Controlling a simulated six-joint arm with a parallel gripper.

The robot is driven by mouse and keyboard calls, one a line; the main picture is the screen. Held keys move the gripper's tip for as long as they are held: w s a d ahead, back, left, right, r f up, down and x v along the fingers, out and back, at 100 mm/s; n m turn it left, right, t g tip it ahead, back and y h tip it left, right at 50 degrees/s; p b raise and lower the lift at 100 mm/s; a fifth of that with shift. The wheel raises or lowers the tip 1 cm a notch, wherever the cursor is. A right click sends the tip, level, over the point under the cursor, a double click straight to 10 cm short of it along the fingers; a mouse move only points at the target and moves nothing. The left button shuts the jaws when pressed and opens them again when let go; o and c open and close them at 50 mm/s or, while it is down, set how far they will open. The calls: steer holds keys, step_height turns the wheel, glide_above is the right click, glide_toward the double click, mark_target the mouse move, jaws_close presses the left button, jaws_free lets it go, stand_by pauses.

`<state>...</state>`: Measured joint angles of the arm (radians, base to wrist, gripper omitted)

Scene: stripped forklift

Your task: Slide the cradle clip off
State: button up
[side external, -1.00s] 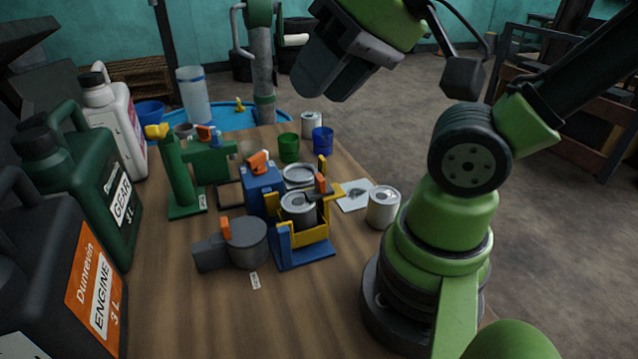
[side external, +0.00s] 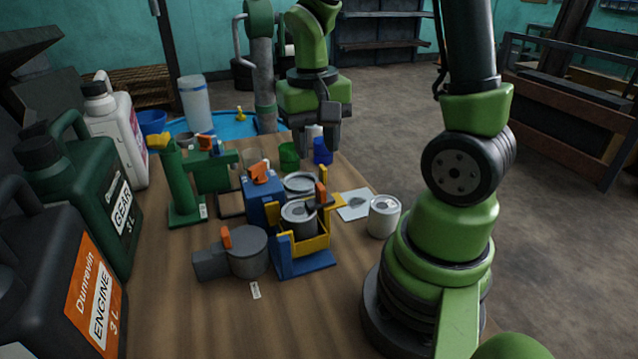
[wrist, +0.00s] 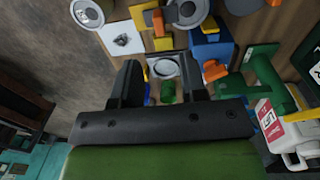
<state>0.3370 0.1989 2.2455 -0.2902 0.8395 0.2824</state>
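The cradle (side external: 303,255) is a blue and yellow frame on the wooden bench. It holds a silver can (side external: 299,217) upright, and its yellow parts show in the wrist view (wrist: 168,43). An orange-tabbed piece (side external: 321,192) with a dark bar sits at the can's right side; it looks like the clip, but I cannot tell for certain. My gripper (side external: 317,148) points down in the air, above and behind the cradle. In the wrist view its two dark fingers (wrist: 158,70) stand wide apart with nothing held between them. The far side of the cradle is hidden.
A blue block (side external: 262,195) with an orange lever adjoins the cradle. A grey pot-shaped part (side external: 246,248), a green stand (side external: 183,180) and a loose can (side external: 384,216) stand around it. Large jugs (side external: 100,195) line the left.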

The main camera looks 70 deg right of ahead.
mark_target(319, 184)
steer(key=f, duration=0.8)
steer(key=shift+s+d+f, duration=0.1)
steer(key=shift+s, duration=0.1)
steer(key=shift+c, duration=0.2)
jaws_close()
